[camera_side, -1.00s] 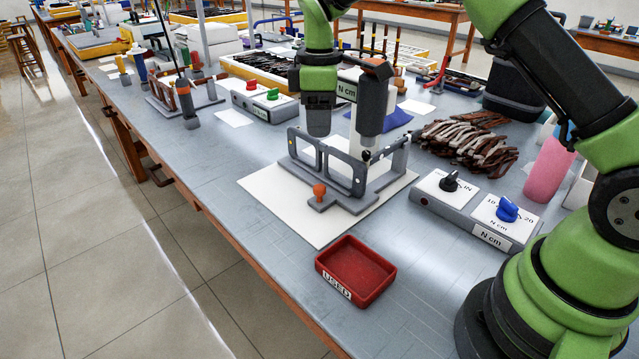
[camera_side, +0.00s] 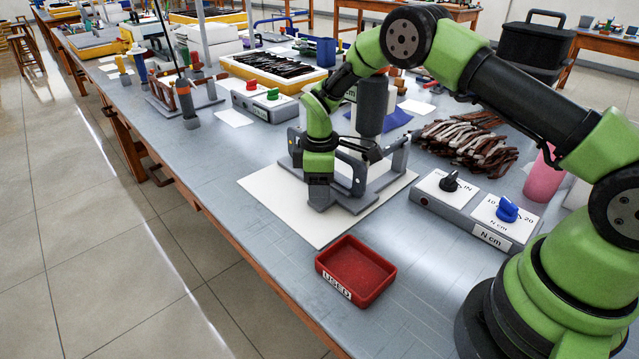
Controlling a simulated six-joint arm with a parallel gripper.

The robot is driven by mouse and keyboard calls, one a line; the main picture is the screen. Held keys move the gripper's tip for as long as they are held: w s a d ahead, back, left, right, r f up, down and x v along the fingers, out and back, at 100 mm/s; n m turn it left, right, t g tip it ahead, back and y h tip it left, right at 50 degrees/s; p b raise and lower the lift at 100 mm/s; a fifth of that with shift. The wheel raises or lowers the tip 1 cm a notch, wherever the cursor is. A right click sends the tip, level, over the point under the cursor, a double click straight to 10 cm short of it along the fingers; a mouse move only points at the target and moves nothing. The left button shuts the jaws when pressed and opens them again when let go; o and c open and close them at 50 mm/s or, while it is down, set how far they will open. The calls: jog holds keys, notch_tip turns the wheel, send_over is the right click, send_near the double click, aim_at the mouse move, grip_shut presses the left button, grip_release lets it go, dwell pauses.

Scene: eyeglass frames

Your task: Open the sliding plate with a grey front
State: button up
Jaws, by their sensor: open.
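A grey fixture (camera_side: 399,158) stands on a white sheet (camera_side: 262,188), with a grey front frame holding rounded openings. A low grey plate (camera_side: 323,207) sticks out at its front foot and is mostly covered by my gripper. I cannot tell for sure whether this is the sliding plate. My gripper (camera_side: 319,190) points down right over this front plate, in front of the frame. It is open, but its fingers are dark and small, and I cannot tell whether they touch anything. The plate's orange knob is hidden behind the gripper.
A red tray marked USED (camera_side: 356,268) sits near the table's front edge. A control box with black and blue knobs (camera_side: 474,211) stands at right, with a pile of brown frames (camera_side: 468,143) behind it. Bare table lies left of the sheet.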

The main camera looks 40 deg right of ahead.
grip_shut()
jog(key=a, duration=0.9)
grip_release()
notch_tip(320, 180, up, 10)
dwell(0.4)
